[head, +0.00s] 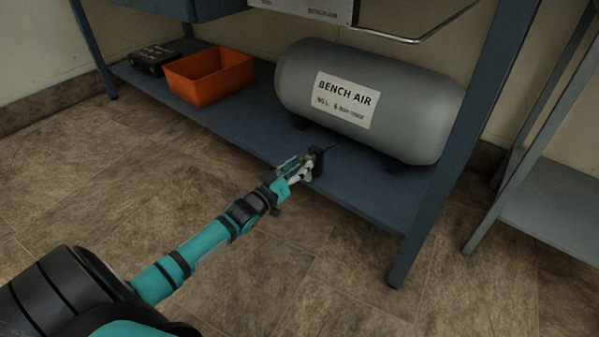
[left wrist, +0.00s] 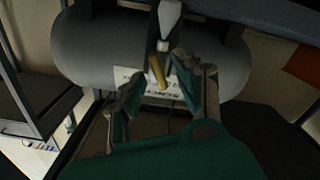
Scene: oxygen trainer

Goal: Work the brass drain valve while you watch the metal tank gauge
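The grey tank (head: 400,110) labelled BENCH AIR lies on its side on the low blue shelf. It also shows, turned over, in the left wrist view (left wrist: 85,50). A small brass piece (left wrist: 157,72), apparently the drain valve's handle, shows there below a pale tapered fitting (left wrist: 169,18). My left gripper (head: 312,163) is at the shelf's front edge, just in front of the tank's underside. In the left wrist view its fingers (left wrist: 158,80) stand apart on either side of the brass piece, with no clear contact. The metal gauge cannot be made out. My right gripper is out of view.
An orange bin (head: 208,77) and a black case (head: 152,58) stand on the shelf (head: 250,137) left of the tank. A blue table leg (head: 436,190) rises at the right front. A grey shelf unit (head: 555,205) stands further right. The tiled floor in front is clear.

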